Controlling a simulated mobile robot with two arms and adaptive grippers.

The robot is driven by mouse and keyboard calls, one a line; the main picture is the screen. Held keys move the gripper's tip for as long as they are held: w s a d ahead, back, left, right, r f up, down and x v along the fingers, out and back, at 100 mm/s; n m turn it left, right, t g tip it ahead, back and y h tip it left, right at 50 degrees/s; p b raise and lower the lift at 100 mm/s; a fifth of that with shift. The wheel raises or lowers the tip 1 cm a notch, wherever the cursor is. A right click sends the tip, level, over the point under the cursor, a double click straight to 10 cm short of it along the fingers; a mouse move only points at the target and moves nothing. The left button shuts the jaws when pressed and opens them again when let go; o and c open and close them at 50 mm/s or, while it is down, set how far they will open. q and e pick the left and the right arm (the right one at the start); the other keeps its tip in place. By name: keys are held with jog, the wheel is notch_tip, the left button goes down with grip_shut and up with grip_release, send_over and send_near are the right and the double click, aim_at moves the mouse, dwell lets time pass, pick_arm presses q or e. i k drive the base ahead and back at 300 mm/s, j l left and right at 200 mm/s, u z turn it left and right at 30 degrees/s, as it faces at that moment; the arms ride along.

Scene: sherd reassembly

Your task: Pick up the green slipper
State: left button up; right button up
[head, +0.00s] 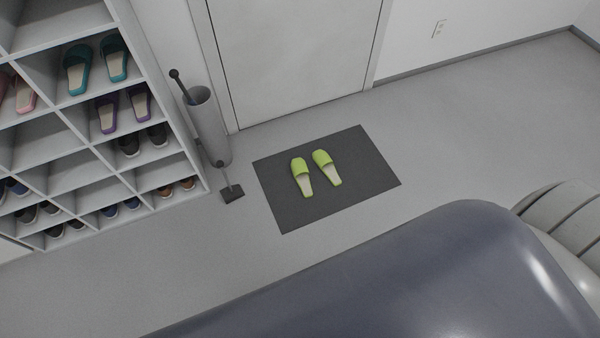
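Two green slippers with pale insoles lie side by side on a dark mat on the floor. The left green slipper (302,177) and the right green slipper (327,168) are a small gap apart, both with their green straps toward the door. Neither of my grippers shows in the head view. A large dark rounded part, which seems to be mine, fills the bottom of the picture, well apart from the slippers.
The dark mat (350,195) lies before a closed white door (290,60). A white shoe rack (70,170) with several pairs of shoes stands at the left. A grey bin (211,128) stands beside it, with a dark long-handled tool (231,192). Floor right of the mat is clear.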

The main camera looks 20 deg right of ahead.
aim_at(299, 169)
jog(key=i+j, duration=0.15)
jog(key=i, duration=0.4)
jog(key=i+j+z, duration=0.2)
jog(key=i+z, duration=0.25)
jog(key=i+j+z, duration=0.45)
jog(key=z, duration=0.35)
jog(key=k+l, duration=0.05)
